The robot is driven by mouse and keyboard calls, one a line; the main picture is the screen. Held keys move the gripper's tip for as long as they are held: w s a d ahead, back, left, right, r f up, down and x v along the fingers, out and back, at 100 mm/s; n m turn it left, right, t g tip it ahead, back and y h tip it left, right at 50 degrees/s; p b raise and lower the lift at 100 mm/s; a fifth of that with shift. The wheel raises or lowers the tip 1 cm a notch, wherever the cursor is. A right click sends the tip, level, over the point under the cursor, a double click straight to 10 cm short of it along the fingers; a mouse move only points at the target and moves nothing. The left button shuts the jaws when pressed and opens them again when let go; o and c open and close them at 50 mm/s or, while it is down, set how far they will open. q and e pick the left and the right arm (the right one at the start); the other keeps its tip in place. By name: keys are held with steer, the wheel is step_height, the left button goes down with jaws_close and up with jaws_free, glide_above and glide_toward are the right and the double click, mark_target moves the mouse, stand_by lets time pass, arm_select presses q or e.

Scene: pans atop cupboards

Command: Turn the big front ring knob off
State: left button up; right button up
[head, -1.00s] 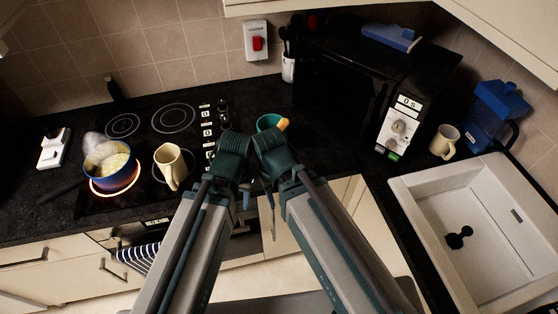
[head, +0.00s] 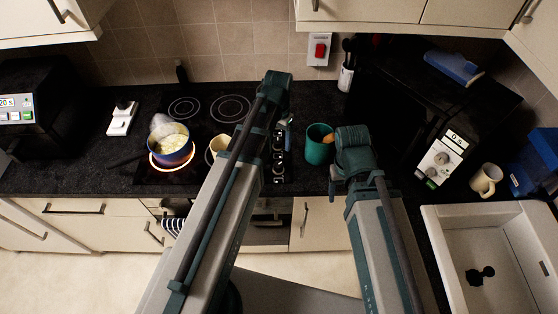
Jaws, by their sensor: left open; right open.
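The hob (head: 200,125) is black glass with several rings. A blue pan (head: 174,150) with pale contents steams on the glowing red front-left ring (head: 158,164). A column of control knobs (head: 279,158) runs along the hob's right edge; my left arm hides part of it. Which knob serves which ring is too small to read. My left gripper (head: 286,122) is open near the far end of the knobs, mostly hidden by its own arm. My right gripper (head: 334,186) is open near the counter's front edge, right of the knobs, largely hidden by its wrist.
A cream mug (head: 215,147) stands on the hob beside my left arm, partly hidden. A teal pot (head: 318,150) stands between the knobs and my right arm. A microwave (head: 441,158) and a sink (head: 480,225) are at the right. A white device (head: 122,119) lies left of the hob.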

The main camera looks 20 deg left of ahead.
mark_target(279, 164)
arm_select(q)
step_height(279, 164, down, 14)
steer(key=b, duration=1.4)
jaws_close()
